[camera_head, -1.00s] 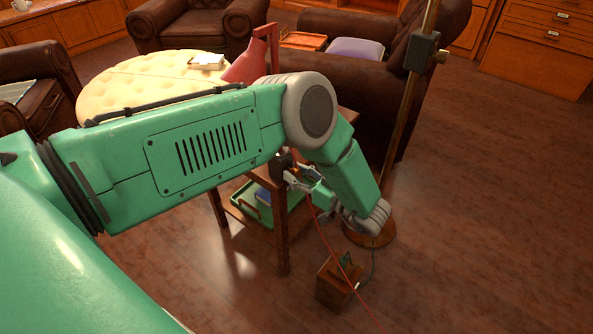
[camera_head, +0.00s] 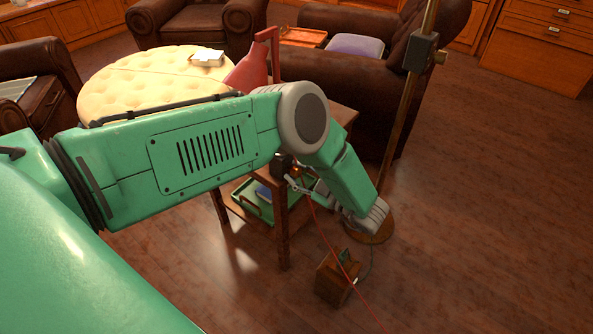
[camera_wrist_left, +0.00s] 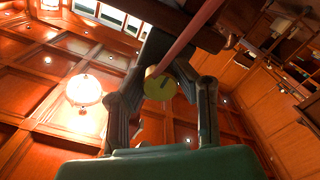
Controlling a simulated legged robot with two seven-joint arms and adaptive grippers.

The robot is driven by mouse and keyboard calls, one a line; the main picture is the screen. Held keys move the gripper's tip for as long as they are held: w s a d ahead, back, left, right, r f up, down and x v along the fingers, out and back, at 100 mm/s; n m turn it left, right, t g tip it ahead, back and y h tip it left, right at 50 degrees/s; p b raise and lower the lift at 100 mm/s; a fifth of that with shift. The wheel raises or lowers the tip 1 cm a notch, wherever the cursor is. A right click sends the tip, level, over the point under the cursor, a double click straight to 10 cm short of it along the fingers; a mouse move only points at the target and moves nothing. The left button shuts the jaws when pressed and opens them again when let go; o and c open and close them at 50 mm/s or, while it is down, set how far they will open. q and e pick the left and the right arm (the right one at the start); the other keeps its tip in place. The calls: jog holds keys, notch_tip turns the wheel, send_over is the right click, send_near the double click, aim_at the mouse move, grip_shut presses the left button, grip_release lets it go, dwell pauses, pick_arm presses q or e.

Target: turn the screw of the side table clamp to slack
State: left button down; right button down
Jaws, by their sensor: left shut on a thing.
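The side table (camera_head: 284,233) is wooden and stands behind my left arm, which hides most of its top. The dark clamp (camera_head: 282,166) sits at the table's edge, partly hidden by my arm. My left gripper (camera_head: 297,180) is at the clamp, reaching up from below and right. In the left wrist view, the gripper's fingers (camera_wrist_left: 162,100) are shut around the clamp's screw, whose yellowish round end (camera_wrist_left: 160,84) shows between them. The dark clamp body (camera_wrist_left: 156,48) is just beyond. My right gripper is not in view.
A brass stand (camera_head: 400,130) rises right of my forearm. A green tray (camera_head: 252,203) lies on the table's lower shelf. The floor at right is clear.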

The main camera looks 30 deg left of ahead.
pick_arm(q)
jog(key=shift+s+d+f, duration=0.1)
jog(key=shift+f, duration=0.1)
dwell(0.3)
jog(key=c, duration=1.2)
grip_release()
jog(key=shift+r, duration=0.1)
jog(key=shift+d, duration=0.1)
jog(key=d, duration=1.2)
jog(key=shift+s, duration=0.35)
jog(key=shift+a, duration=0.15)
